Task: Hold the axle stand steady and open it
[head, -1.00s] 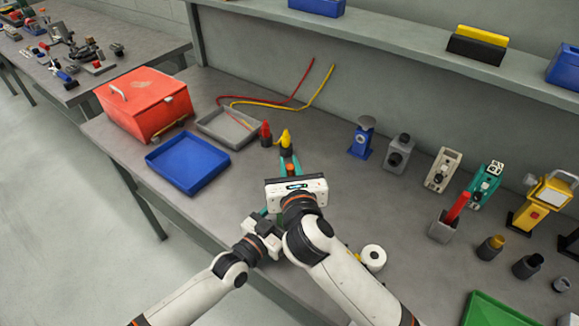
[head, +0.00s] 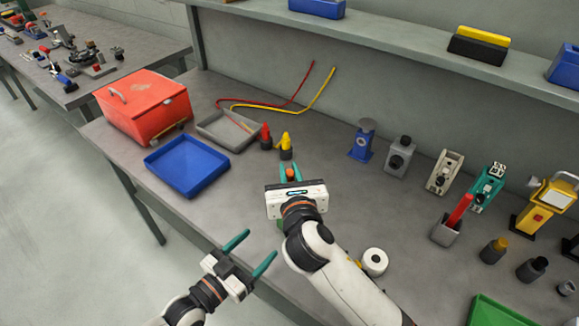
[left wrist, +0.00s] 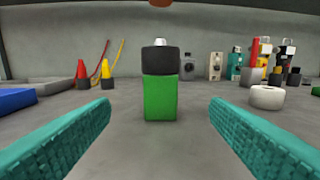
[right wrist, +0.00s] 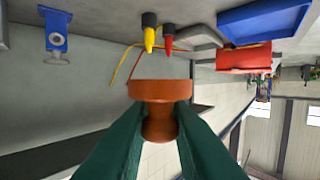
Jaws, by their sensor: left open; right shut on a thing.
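A green block-like body (left wrist: 160,98) with a black collar and a silver tip, likely the axle stand, stands upright on the bench in the left wrist view. In the head view my right gripper and arm mostly hide it. My left gripper (head: 258,244) is open and empty at the bench's front edge. In its wrist view the stand is beyond and between the spread fingers, apart from them. My right gripper (head: 290,173) is shut on an orange-brown flanged knob (right wrist: 160,92). The knob's underside (left wrist: 160,3) shows high above the silver tip, with a clear gap.
A blue tray (head: 187,165), a grey tray (head: 227,131) and a red toolbox (head: 145,103) are at the left. Red and yellow cones (head: 286,148) stand behind. A white roll (head: 374,262) lies near my right arm. Several devices line the right rear.

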